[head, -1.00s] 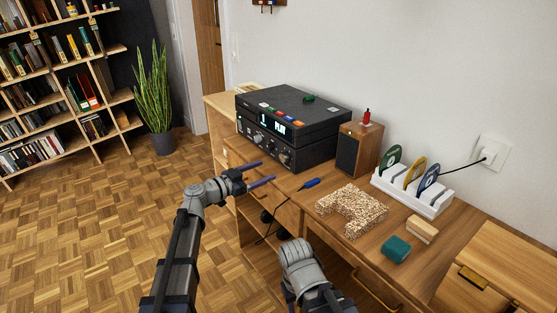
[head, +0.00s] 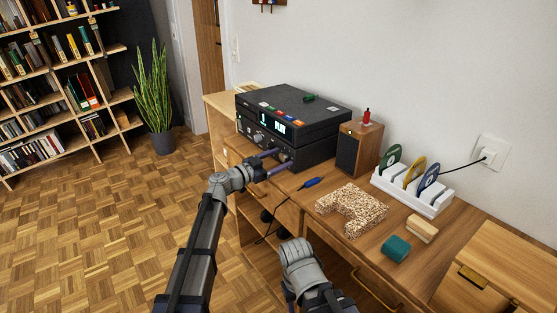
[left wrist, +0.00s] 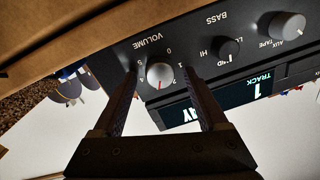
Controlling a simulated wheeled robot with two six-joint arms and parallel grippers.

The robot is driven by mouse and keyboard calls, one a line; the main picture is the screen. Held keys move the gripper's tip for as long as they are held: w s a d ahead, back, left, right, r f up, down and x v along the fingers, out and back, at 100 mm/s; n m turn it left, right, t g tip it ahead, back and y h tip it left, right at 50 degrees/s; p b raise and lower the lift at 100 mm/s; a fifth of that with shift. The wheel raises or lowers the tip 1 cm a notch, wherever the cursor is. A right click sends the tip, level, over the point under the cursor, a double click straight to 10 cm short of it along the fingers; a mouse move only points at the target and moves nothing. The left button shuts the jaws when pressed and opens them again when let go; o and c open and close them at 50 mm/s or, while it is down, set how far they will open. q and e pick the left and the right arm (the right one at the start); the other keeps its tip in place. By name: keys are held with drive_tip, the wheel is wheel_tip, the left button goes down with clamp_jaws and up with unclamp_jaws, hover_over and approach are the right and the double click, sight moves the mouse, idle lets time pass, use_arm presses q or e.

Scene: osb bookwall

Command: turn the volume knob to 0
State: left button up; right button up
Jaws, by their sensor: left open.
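The volume knob (left wrist: 160,75) is a small round grey knob on the dark front panel of the lower stereo unit (head: 294,151). In the left wrist view the panel is upside down, with "VOLUME" and scale numbers including 0 beside the knob. I cannot clearly tell which number the knob points to. My left gripper (left wrist: 160,80) is open, with one finger on each side of the knob and gaps showing between. In the head view the left gripper (head: 272,158) is at the stereo front and its fingers cover part of the panel. My right gripper is out of view.
A bass knob (left wrist: 229,48) and an aux/tape knob (left wrist: 288,26) sit on the same panel. A speaker (head: 357,150), a blue screwdriver-like tool (head: 311,184) and a speckled block (head: 352,208) are on the desk. The floor at left is clear.

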use_arm(q)
drive_tip(key=shift+c, duration=0.3)
clamp_jaws()
idle(0.4)
